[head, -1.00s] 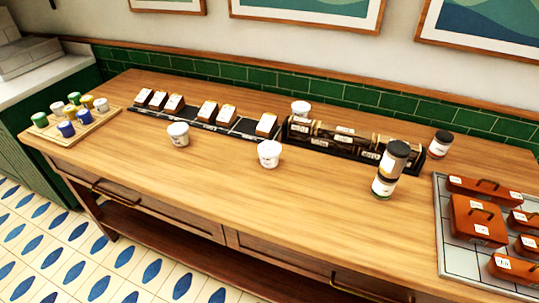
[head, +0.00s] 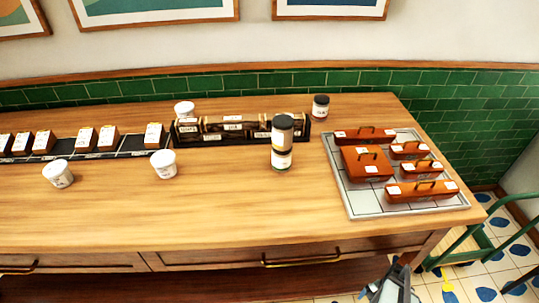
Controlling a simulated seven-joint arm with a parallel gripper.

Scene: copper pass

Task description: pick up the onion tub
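Three white tubs with small labels stand on the wooden counter in the head view. One tub (head: 58,174) is at the left front, another tub (head: 163,164) is right of it, and a third tub (head: 184,111) stands behind the black rack. The labels are too small to read, so I cannot tell which is the onion tub. A grey and black part of my arm's end, seemingly my gripper (head: 393,286), shows at the bottom edge, in front of the counter and far from the tubs. Its fingers are not clear.
Two dark-topped jars (head: 282,142) are stacked before a black rack of cylinders (head: 230,129). Another jar (head: 320,107) stands behind. A grey tray (head: 352,203) holds several orange-brown boxes. A row of small boxes (head: 43,142) is at left. The front counter is clear.

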